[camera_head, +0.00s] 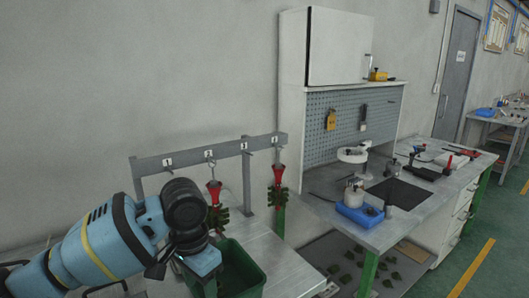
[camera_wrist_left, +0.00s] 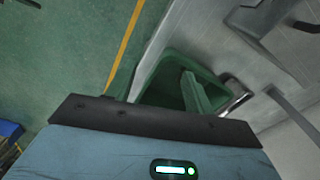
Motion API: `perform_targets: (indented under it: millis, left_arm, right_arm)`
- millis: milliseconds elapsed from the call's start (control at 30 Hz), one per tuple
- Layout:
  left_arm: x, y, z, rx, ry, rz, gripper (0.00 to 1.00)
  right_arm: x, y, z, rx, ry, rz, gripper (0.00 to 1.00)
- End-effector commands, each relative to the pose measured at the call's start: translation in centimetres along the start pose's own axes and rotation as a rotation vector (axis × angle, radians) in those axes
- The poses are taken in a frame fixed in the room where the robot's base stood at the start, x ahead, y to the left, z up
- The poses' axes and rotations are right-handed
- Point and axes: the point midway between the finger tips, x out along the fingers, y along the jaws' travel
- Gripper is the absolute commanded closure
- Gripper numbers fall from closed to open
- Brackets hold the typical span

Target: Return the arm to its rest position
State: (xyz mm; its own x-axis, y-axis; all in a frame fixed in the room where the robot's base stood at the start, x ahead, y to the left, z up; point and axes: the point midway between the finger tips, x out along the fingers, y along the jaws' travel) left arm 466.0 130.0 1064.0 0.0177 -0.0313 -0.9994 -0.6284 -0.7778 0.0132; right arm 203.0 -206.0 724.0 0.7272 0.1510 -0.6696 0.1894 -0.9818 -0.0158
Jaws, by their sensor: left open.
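My left arm (camera_head: 95,245) comes in from the lower left in the head view. Its left gripper (camera_head: 208,278) points down at the green bin (camera_head: 245,262), partly hidden by the wrist and the frame edge. The gripper is open, and I see nothing held in it. In the left wrist view, the blue gripper housing fills the bottom, with the green bin (camera_wrist_left: 153,82) beyond it. My right gripper is in neither view.
A grey rack (camera_head: 220,150) with numbered hooks stands behind the arm, with red-topped green trees (camera_head: 278,185) hanging from it. A workbench (camera_head: 400,225) with tools and a blue tray (camera_head: 358,214) is to the right. Open green floor (camera_wrist_left: 60,50) shows in the left wrist view.

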Motion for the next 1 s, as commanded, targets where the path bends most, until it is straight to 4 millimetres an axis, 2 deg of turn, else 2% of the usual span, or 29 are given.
perform_targets:
  millis: [33, 267, 400, 600, 833, 1000]
  left_arm:
    - [1.5, 0.8, -0.2, 0.006, 0.013, 0.026, 0.47]
    - [5.9, 3.3, -1.6, 0.016, 0.126, 0.115, 0.47]
    - [9.1, 5.4, -2.3, 0.008, 0.217, 0.182, 0.47]
    - [14.0, 8.3, -2.9, -0.043, 0.381, 0.276, 0.47]
    - [19.0, 10.3, -2.0, -0.147, 0.561, 0.328, 0.47]
    - [22.4, 10.7, 0.1, -0.243, 0.672, 0.317, 0.47]
  right_arm:
    - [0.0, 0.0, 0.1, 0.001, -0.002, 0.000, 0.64]
    - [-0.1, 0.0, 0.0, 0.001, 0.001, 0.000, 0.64]
    - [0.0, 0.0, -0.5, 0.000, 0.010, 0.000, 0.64]
    - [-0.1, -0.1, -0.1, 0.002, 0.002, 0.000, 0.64]
    - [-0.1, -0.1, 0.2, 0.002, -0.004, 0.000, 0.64]
    - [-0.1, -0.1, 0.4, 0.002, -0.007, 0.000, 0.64]
